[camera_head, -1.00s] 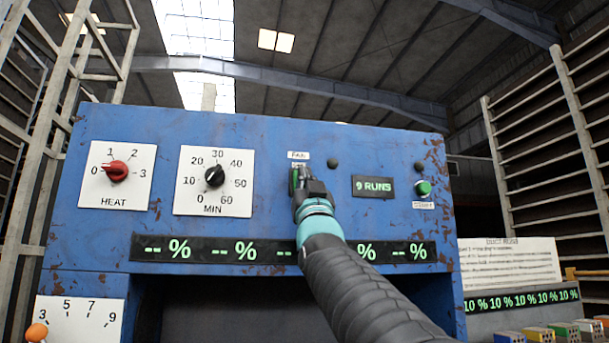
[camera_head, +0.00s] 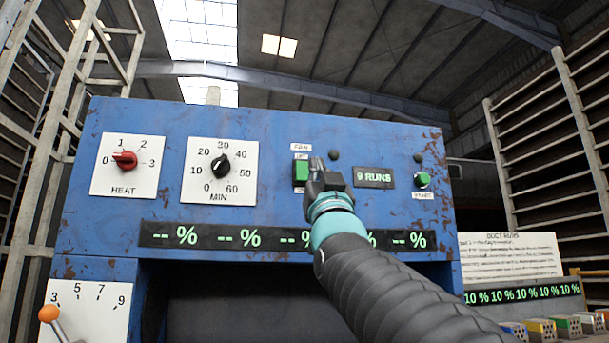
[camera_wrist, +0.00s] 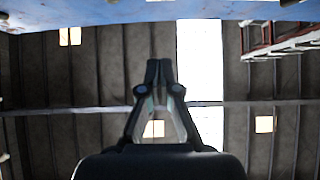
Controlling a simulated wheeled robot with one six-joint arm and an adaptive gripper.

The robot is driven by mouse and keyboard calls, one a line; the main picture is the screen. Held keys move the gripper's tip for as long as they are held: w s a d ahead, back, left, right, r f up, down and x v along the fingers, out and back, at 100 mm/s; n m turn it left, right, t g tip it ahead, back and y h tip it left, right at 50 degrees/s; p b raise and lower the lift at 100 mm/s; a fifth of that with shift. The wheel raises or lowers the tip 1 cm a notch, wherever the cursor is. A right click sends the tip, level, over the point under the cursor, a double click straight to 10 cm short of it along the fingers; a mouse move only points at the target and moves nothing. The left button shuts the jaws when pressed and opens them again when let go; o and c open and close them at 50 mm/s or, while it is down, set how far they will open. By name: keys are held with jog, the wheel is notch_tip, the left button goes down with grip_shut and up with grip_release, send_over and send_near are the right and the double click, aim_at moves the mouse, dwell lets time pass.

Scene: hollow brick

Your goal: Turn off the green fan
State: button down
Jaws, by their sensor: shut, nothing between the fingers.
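The green fan switch (camera_head: 301,170) is a rocker in a dark frame on the blue panel, under a label that reads FAN. A smaller label just above the rocker looks like OFF; the one below it is partly hidden. I cannot tell which way the rocker is pressed. My gripper (camera_head: 317,163) is shut and empty, just right of the switch, its tips pointing up. Whether it touches the switch frame is unclear. In the wrist view my gripper (camera_wrist: 158,68) shows its fingertips together against the roof; the switch is not seen there.
The blue panel (camera_head: 110,220) also carries a red heat knob (camera_head: 124,160), a black minute knob (camera_head: 220,166), a "9 RUNS" display (camera_head: 374,177) and a green button (camera_head: 422,180). A percent display strip (camera_head: 160,235) runs below. An orange-tipped lever (camera_head: 49,314) is lower left.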

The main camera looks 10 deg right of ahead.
jog(key=shift+s+a+f, duration=0.1)
jog(key=shift+s+f, duration=0.5)
jog(key=shift+s, duration=0.25)
